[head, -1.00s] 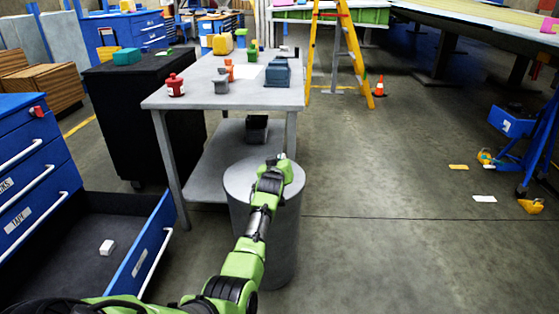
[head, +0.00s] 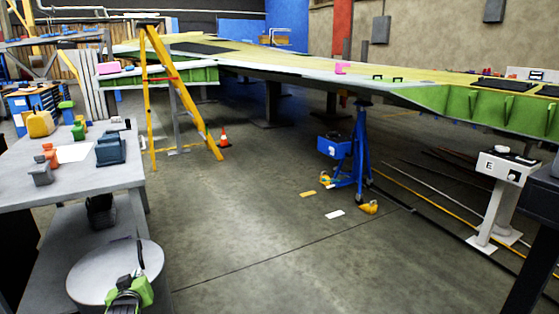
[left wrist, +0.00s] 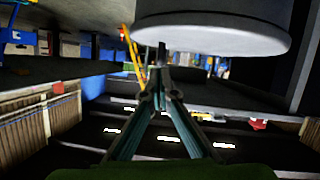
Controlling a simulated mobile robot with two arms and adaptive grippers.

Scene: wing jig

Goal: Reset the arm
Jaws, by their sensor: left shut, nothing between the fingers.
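My left gripper (head: 140,258) shows at the lower left of the head view, in front of the round grey top of a cylinder (head: 88,272). In the left wrist view its two fingers (left wrist: 161,62) meet at their tips with nothing between them. A large round grey surface (left wrist: 215,35) fills the top of that view, close to the fingers; whether they touch it I cannot tell. My right gripper is in neither current view.
A grey worktable (head: 130,175) with a blue-grey box (head: 111,148) stands at left. Beyond are a yellow ladder (head: 180,90) and orange cone (head: 223,138). A long wing (head: 300,65) spans the back. A blue stand (head: 360,150) is on the right.

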